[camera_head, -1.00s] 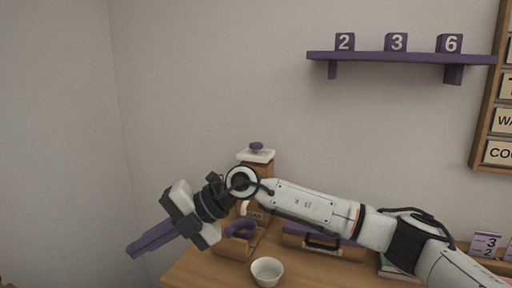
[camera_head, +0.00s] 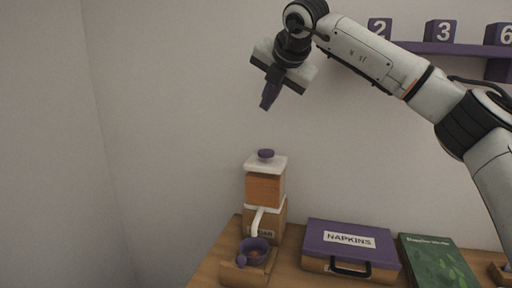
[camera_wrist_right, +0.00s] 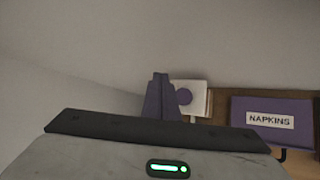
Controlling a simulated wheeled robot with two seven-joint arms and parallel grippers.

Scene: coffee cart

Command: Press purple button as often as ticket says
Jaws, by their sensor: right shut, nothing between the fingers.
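A dispenser with a wooden body (camera_head: 265,188) stands on the counter against the wall. A round purple button (camera_head: 265,154) sits on its white lid. My right gripper (camera_head: 268,106) is shut and empty, with its purple fingers pointing down. It is above the button, with a clear gap between them. In the right wrist view the shut fingers (camera_wrist_right: 159,78) show just left of the purple button (camera_wrist_right: 183,96). The ticket is not in view now. My left gripper is not in view.
A purple-lidded napkins box (camera_head: 348,240) and a green book (camera_head: 438,262) lie to the right. A purple cup (camera_head: 254,250) is in a wooden stand at the dispenser's front. A purple shelf (camera_head: 440,47) with number blocks is behind my right arm.

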